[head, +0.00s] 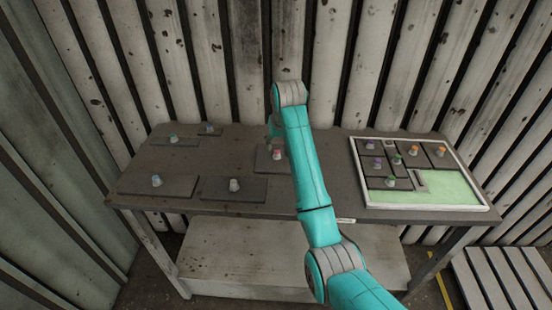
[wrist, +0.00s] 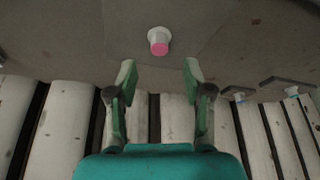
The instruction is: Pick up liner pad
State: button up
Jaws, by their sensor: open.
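No label marks which plate is the liner pad. A flat dark grey pad (head: 264,162) with a red-pink-topped knob (head: 277,154) lies mid-table, partly hidden behind my arm. In the wrist view the same pad (wrist: 195,28) fills the upper middle, and its white knob with a pink cap (wrist: 158,42) stands just beyond my fingertips. My gripper (wrist: 160,72) is open and empty, its two green fingers apart, with the knob roughly centred between them in the picture. Nothing shows the fingers touching the knob. In the head view my arm hides the fingers.
Several other grey pads with blue or pale knobs lie on the table's left, including a front-left pad (head: 178,187) and one beside it (head: 250,190). At right, a white-rimmed tray (head: 420,207) with a green floor holds several pads with purple, green and orange knobs. A slatted wall stands behind.

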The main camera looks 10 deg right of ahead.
aim_at(277, 151)
jog(key=shift+x, duration=2.65)
jog(key=shift+s, duration=0.1)
jog(key=shift+c, duration=0.2)
grip_shut()
